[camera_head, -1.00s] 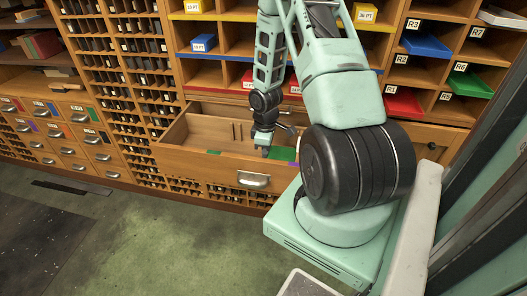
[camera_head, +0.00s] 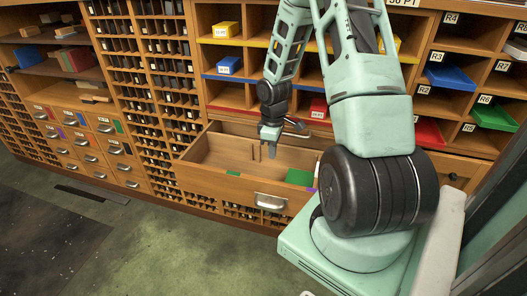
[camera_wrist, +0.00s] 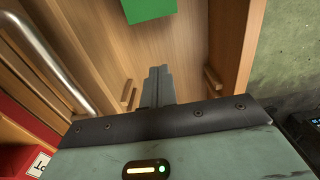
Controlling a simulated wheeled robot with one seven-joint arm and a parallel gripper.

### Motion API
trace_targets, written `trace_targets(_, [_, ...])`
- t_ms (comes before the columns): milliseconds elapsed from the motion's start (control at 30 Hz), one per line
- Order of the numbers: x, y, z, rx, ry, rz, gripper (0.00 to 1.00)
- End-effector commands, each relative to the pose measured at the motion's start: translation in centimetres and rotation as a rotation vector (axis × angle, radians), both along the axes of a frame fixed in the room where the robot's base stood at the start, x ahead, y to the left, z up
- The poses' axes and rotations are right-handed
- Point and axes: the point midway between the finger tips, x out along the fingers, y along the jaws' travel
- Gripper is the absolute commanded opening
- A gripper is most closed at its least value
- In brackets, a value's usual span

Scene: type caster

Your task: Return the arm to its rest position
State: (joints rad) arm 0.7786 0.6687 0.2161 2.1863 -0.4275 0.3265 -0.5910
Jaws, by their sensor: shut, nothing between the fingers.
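My gripper (camera_head: 270,150) hangs over the open wooden drawer (camera_head: 225,190) in the head view, near the drawer's back. In the wrist view its fingers (camera_wrist: 158,85) are together and empty, pointing down towards the drawer's wooden floor. A green piece (camera_head: 299,177) lies in the right part of the drawer; a green piece also shows at the top of the wrist view (camera_wrist: 149,10). My arm hides the drawer's right end.
Shelves with labelled cubbies stand behind the drawer, holding a blue box (camera_head: 229,65), a yellow box (camera_head: 226,30) and a red box (camera_head: 318,108). A metal handle (camera_wrist: 50,55) runs close by in the wrist view. Green floor (camera_head: 170,250) lies open at front left.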

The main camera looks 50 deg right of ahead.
Motion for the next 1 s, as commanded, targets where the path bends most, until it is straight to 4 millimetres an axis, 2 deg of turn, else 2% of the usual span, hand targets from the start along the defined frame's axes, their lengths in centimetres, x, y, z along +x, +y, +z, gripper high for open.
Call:
trace_targets(300, [0.1, 0.2, 0.4, 0.0, 0.0, 0.002, 0.0])
trace_targets(367, [0.5, 0.9, 1.1, -0.001, -0.003, 0.009, 0.0])
trace_targets(433, [1.3, 2.7, 2.5, -0.004, -0.006, 0.023, 0.0])
trace_targets(467, [1.7, 3.9, 3.4, -0.005, -0.007, 0.029, 0.0])
trace_targets(567, [2.9, 9.1, 7.0, -0.006, -0.013, 0.06, 0.0])
trace_targets(700, [2.8, 17.9, 12.4, -0.001, -0.02, 0.105, 0.0])
trace_targets(767, [1.9, 21.6, 14.6, 0.002, -0.022, 0.124, 0.0])
trace_targets(800, [1.1, 23.9, 16.0, 0.005, -0.022, 0.137, 0.0])
trace_targets(867, [-0.4, 27.3, 17.9, 0.01, -0.024, 0.157, 0.0])
trace_targets(900, [-1.6, 29.4, 19.2, 0.013, -0.024, 0.171, 0.0])
trace_targets(1000, [-5.3, 33.9, 22.1, 0.023, -0.024, 0.204, 0.0])
